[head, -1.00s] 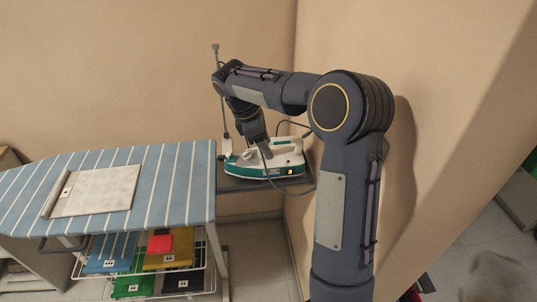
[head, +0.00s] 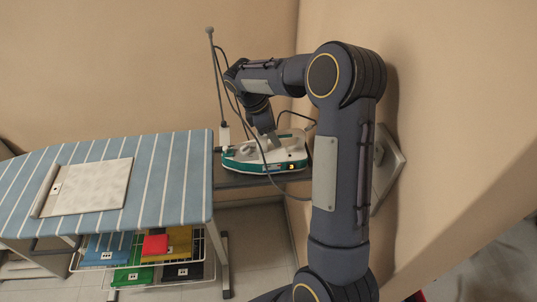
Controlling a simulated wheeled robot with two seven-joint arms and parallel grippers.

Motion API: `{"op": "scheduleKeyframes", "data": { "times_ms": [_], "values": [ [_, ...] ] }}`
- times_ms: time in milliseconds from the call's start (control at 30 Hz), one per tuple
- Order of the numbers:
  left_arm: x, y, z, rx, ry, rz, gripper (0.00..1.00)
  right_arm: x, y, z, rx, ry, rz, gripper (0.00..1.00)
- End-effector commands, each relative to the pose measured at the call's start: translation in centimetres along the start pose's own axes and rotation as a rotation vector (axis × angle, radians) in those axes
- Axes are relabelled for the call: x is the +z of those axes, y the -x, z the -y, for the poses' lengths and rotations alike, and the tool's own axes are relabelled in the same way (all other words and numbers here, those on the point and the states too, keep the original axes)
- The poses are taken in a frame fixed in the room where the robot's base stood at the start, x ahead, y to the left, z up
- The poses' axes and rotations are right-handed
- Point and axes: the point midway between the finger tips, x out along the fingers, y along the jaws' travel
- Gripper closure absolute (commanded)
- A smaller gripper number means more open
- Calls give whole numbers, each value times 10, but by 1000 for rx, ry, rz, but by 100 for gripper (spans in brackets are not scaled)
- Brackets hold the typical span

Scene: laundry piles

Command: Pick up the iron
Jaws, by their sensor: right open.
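The iron (head: 283,160), white and teal, rests on the dark grey shelf (head: 236,181) at the right end of the striped ironing board. My right arm reaches over from the right, and my right gripper (head: 270,140) points down at the iron's top, by its handle. The gripper is open; its fingertips are small and partly hidden against the iron, so I cannot tell whether they touch it. My left gripper is not in view.
The ironing board (head: 180,190) has blue and white stripes and carries a folded pale cloth (head: 90,187). A wire rack (head: 203,247) below holds several coloured folded cloths. A cord and a thin upright rod (head: 217,80) stand close to the arm. Walls enclose the corner behind.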

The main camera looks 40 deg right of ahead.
Motion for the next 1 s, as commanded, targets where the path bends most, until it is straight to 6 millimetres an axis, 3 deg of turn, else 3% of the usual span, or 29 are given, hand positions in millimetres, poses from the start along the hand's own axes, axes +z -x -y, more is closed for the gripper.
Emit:
{"op": "scheduleKeyframes", "data": {
  "times_ms": [100, 333, 700, 1000],
  "values": [
    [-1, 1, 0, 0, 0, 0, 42, 0, -10, 0, -1, 0, -1, 51],
    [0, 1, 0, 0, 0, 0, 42, 0, -12, 0, 0, 0, -1, 51],
    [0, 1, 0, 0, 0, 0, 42, 0, -12, 0, 0, 0, -1, 98],
    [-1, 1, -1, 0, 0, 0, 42, 1, -9, -1, 5, -2, -2, 100]
  ]
}}
